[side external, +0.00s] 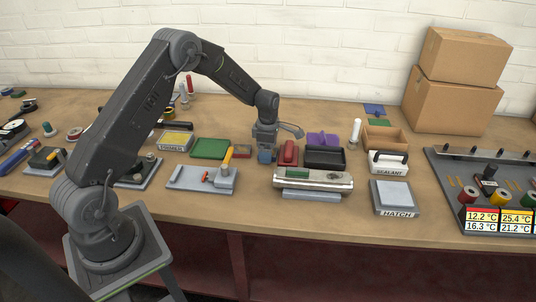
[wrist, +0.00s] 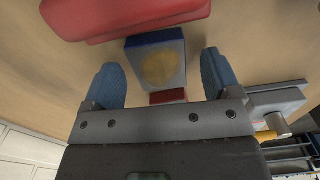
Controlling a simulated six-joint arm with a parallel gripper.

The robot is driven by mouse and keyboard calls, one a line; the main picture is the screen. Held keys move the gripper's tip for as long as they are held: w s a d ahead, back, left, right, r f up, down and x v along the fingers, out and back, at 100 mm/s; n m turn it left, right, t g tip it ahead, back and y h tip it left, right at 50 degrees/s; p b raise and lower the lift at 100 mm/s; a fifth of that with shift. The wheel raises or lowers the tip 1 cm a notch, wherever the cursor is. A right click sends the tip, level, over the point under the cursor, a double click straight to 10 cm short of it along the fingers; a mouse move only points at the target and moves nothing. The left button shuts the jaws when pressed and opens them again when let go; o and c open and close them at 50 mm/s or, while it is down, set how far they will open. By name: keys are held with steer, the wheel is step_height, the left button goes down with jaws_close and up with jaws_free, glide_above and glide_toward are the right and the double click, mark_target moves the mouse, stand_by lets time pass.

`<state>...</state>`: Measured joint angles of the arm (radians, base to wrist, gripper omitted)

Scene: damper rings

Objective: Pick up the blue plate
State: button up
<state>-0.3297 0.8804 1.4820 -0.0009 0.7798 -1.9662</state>
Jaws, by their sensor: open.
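A flat blue plate (side external: 374,109) lies at the back right of the bench, just behind a small green piece (side external: 379,121). My gripper (side external: 265,157) is low over the middle of the bench, well to the left of that plate. In the wrist view my gripper (wrist: 159,84) has its two blue fingers apart, with nothing held. A blue-edged block (wrist: 130,62) with a yellowish round face shows between and beyond the fingers; I cannot tell whether it touches either. A small blue patch shows at my gripper in the side view; I cannot tell whether it is finger or block.
A red piece (side external: 288,153) stands close right of my gripper, and a black tray (side external: 326,158) beyond it. A purple piece (side external: 322,139), a white-and-silver upright item (side external: 355,134) and a wooden tray (side external: 386,137) lie towards the blue plate. A green plate (side external: 210,149) lies left.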

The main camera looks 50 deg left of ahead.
steer(key=shift+f, duration=0.3)
steer(key=shift+c, duration=0.4)
steer(key=shift+r, duration=0.1)
steer(key=c, duration=1.2)
